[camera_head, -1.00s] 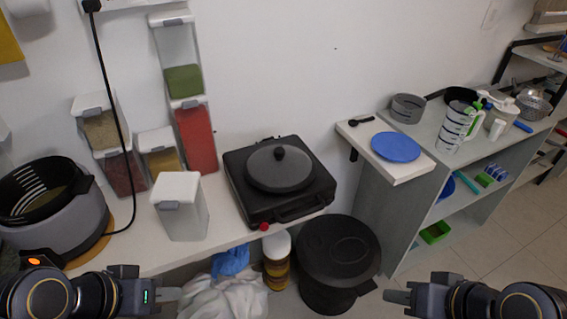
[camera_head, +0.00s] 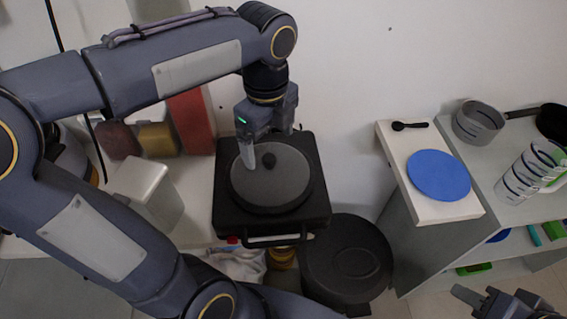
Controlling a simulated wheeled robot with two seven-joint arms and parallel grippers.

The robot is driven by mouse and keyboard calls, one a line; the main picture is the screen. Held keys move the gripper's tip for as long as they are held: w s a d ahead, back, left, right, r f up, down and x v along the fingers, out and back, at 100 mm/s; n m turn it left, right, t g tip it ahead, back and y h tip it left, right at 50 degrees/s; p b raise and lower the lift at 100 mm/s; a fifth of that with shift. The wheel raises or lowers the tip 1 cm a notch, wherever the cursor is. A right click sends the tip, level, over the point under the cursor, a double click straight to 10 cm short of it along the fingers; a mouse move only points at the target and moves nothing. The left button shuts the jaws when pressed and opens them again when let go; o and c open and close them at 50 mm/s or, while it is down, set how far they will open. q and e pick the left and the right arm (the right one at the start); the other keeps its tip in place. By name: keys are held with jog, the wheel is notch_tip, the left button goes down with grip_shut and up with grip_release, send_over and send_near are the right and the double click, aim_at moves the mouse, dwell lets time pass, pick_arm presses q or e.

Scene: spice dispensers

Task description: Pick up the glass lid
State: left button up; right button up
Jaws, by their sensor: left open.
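The lid (camera_head: 290,185) is round and grey with a dark knob (camera_head: 268,160) at its centre. It lies flat on the black square cooker (camera_head: 228,212) on the counter. My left gripper (camera_head: 266,149) points down over the lid's back part, just behind the knob. It is open; one pale finger shows left of the knob, and the other is mostly hidden. Whether a fingertip touches the lid I cannot tell. My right gripper (camera_head: 470,298) is at the bottom right edge, partly cut off, far from the lid.
A white-lidded container (camera_head: 145,185) stands left of the cooker, partly behind my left arm. Spice dispensers (camera_head: 190,122) stand behind it. A black bin (camera_head: 345,255) is on the floor to the right. A blue plate (camera_head: 438,175) lies on the right shelf.

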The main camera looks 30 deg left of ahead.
aim_at(269, 158)
pick_arm(q)
jog(key=f, duration=0.6)
jog(key=shift+w+a+f, duration=0.25)
jog(key=shift+w+a, duration=0.05)
jog(key=shift+s+f, duration=0.1)
jog(key=shift+s, duration=0.05)
grip_shut()
